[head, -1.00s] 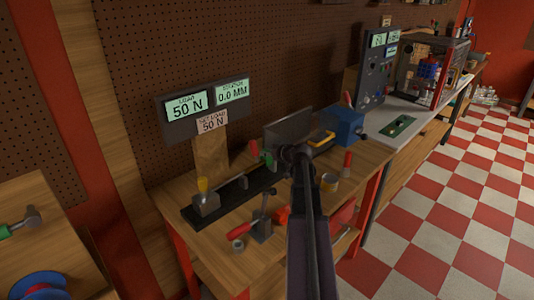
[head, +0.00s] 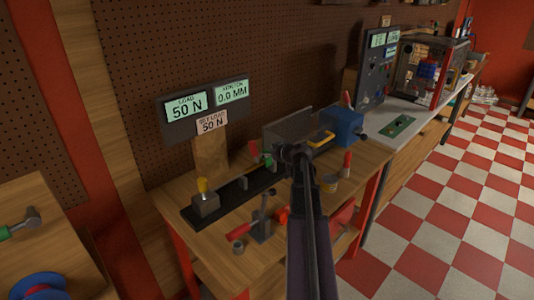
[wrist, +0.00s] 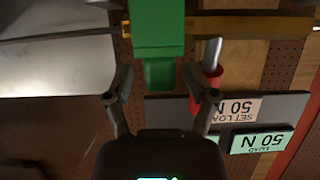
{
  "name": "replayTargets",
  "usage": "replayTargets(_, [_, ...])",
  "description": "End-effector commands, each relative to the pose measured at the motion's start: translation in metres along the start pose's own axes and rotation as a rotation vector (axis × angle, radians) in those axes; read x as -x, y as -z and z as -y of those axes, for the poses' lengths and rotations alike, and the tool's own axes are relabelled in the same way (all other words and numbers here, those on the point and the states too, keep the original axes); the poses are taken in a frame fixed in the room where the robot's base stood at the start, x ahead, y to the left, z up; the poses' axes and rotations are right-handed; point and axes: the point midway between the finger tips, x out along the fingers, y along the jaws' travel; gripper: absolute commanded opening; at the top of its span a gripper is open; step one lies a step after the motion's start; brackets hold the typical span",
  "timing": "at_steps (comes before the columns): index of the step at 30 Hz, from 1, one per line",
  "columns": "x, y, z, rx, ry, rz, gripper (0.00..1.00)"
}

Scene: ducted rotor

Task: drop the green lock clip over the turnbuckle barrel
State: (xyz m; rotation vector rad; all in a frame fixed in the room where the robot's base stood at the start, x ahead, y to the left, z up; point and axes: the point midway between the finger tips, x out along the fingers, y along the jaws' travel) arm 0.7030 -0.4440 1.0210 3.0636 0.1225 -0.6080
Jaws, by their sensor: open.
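The green lock clip (wrist: 157,32) shows at the top centre of the wrist view, across the brass-coloured turnbuckle barrel (wrist: 235,26). Its narrower end points toward my gripper (wrist: 159,76). The gripper is open, with one finger on each side of that end and a visible gap to both. The clip hides part of the barrel; whether it is fully seated I cannot tell. In the head view a small green patch (head: 267,161) shows beside my arm, which hides the gripper and most of the barrel.
The black rig rail (head: 232,190) runs along the wooden bench below the load displays (head: 208,104). A red-handled tool (wrist: 213,76) is close to the right finger in the wrist view. A blue box (head: 344,126) stands farther right.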

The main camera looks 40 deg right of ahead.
Motion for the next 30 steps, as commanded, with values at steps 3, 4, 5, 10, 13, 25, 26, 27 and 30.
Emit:
replayTargets(3, [0.003, 0.006, 0.000, 0.000, 0.001, 0.000, 0.73])
replayTargets(4, [0.003, 0.008, 0.000, 0.000, 0.001, 0.000, 0.73])
replayTargets(5, [0.004, 0.010, 0.000, 0.000, 0.000, 0.000, 0.73])
replayTargets(10, [0.009, 0.022, 0.000, 0.000, 0.000, 0.000, 0.73])
replayTargets(13, [0.012, 0.030, 0.000, 0.000, 0.000, 0.000, 0.73])
replayTargets(25, [0.025, 0.060, 0.000, 0.000, 0.000, 0.000, 0.73])
replayTargets(26, [0.026, 0.062, 0.000, 0.000, 0.000, 0.000, 0.73])
replayTargets(27, [0.027, 0.065, 0.000, 0.000, 0.000, 0.000, 0.73])
replayTargets(30, [0.029, 0.072, 0.000, 0.000, 0.000, 0.000, 0.73])
